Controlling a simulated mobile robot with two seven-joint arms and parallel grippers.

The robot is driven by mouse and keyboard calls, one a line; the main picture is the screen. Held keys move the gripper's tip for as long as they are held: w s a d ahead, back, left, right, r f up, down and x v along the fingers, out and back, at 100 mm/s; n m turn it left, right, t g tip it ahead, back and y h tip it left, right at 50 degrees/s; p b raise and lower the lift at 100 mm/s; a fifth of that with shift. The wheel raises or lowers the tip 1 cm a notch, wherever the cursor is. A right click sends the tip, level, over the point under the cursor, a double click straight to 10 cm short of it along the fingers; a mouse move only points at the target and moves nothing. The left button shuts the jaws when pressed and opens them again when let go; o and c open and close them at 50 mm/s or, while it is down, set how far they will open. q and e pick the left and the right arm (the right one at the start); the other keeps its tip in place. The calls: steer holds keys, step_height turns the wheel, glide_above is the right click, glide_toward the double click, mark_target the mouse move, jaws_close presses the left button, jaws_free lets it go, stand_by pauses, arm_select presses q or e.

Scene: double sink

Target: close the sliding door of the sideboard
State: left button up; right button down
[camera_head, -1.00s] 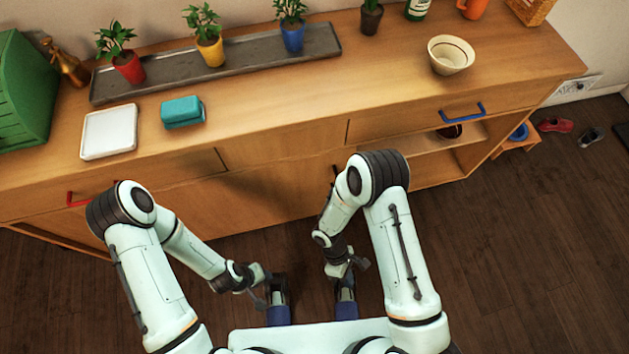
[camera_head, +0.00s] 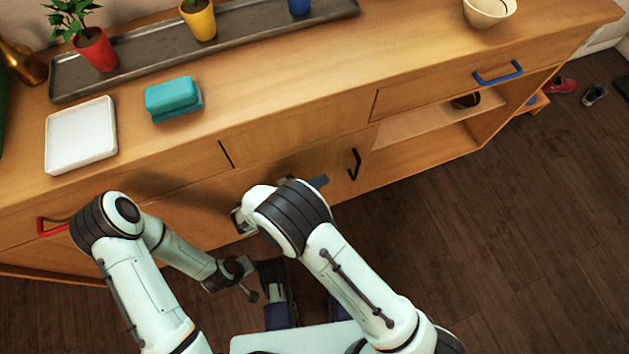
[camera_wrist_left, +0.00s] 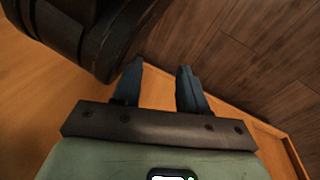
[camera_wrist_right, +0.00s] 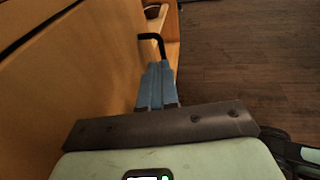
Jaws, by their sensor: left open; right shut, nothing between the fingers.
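The wooden sideboard (camera_head: 290,60) fills the upper head view. Its sliding door (camera_head: 335,185) covers the middle of the front, and the compartment to its right (camera_head: 420,150) is open. A black handle (camera_head: 354,164) is near the door's right edge. My right gripper (camera_head: 320,182) is shut and empty just left of that handle. In the right wrist view, its fingertips (camera_wrist_right: 157,68) point at the black handle (camera_wrist_right: 152,37); I cannot tell whether they touch. My left gripper (camera_wrist_left: 161,70) is open and empty, low in front of the sideboard.
A blue handle (camera_head: 498,72) and a red handle (camera_head: 52,227) stick out from drawers. A dark bowl (camera_head: 465,100) is on the open compartment's shelf. A white tray (camera_head: 81,135), a teal box (camera_head: 173,97) and potted plants stand on top.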

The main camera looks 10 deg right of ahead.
mark_target(358, 163)
arm_select(q)
steer(key=shift+g, duration=0.8)
steer(key=s+f, duration=0.1)
steer(key=s+f+b, duration=0.2)
steer(key=s, duration=0.1)
steer(key=shift+s+a+f, duration=0.1)
steer(key=shift+a+f, duration=0.05)
steer(key=shift+a, duration=0.2)
arm_select(e)
steer(key=x, duration=1)
steer(key=shift+d, duration=0.15)
